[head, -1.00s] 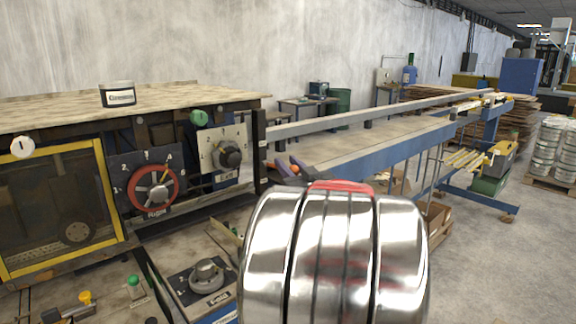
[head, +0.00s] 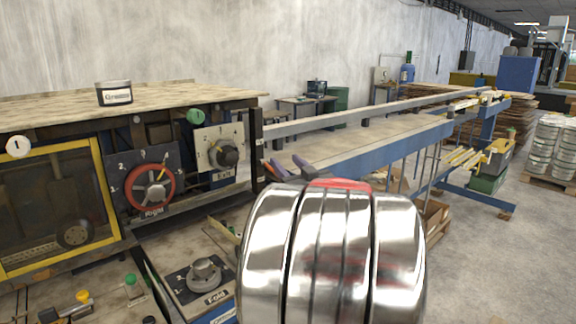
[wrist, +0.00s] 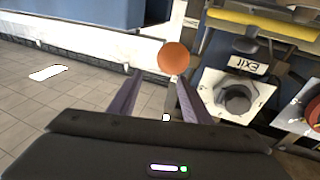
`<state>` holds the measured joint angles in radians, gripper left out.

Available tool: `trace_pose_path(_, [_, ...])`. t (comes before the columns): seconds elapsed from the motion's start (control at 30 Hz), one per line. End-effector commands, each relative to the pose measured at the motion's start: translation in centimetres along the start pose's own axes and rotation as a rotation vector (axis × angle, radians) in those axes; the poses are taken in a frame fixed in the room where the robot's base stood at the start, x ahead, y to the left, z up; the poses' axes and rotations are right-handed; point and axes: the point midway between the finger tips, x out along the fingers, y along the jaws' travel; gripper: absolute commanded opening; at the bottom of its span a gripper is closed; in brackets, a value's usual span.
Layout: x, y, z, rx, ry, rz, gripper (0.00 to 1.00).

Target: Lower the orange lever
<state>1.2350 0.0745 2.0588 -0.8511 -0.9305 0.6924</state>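The orange lever shows in the wrist view as a round orange knob (wrist: 173,57) on a thin stem, just beyond my fingertips and nearer the right finger. My gripper (wrist: 157,78) is open, with two purple fingers apart and nothing held between them. I cannot tell whether the right finger touches the knob or stem. In the head view, my gripper (head: 287,163) shows only its fingertips, beside the Exit dial panel; my shiny arm hides the rest. I cannot make out the orange knob there.
The white Exit dial (head: 224,155) and red-ringed Rigid dial (head: 152,187) are on the machine front to the left. The Fold dial (head: 204,275) sits lower. A blue-sided conveyor (head: 385,148) extends right. Open floor (head: 505,265) lies at the right.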

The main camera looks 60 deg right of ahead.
Motion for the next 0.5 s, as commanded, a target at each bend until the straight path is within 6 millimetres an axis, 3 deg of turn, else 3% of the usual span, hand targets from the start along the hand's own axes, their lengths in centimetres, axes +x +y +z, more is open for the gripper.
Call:
trace_pose_path(0.27, [-0.6, -0.1, -0.1, 0.0, 0.002, -0.002, 0.44])
trace_pose_path(0.5, [-3.6, 0.0, -0.1, -0.002, 0.003, -0.001, 0.44])
